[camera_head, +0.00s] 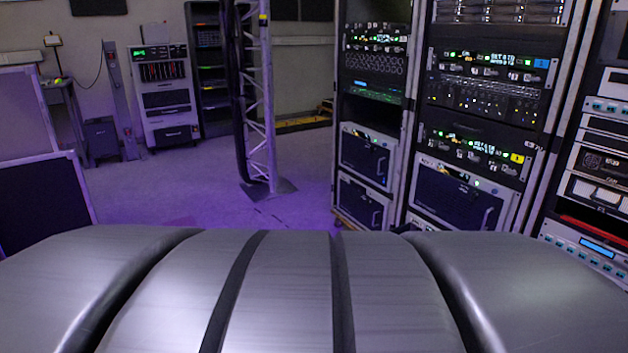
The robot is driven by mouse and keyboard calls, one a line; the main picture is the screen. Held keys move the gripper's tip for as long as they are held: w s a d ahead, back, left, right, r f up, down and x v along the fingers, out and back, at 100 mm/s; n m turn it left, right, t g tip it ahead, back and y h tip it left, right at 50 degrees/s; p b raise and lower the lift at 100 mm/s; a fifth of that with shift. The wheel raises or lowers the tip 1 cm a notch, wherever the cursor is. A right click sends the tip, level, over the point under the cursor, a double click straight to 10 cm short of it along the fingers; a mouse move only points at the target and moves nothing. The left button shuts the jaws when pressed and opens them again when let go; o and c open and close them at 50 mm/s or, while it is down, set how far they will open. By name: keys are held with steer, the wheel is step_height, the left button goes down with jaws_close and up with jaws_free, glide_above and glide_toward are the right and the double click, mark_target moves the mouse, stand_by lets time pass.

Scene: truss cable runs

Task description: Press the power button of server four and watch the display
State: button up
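Several rack units stand at the right in the head camera view. A lit unit with small green displays and a blue label (497,62) sits high in the middle rack (480,106). A similar lit unit with a yellow label (478,150) sits lower in that rack. The labels are too small to read, so I cannot tell which unit is server four or where its power button is. My gripper is not in view.
A truss upright (258,100) with dark cables stands on a floor plate left of the racks. A white equipment cabinet (163,95) is at the back left. Dark panels (45,205) stand at the left edge. Purple-lit floor (190,192) between is open.

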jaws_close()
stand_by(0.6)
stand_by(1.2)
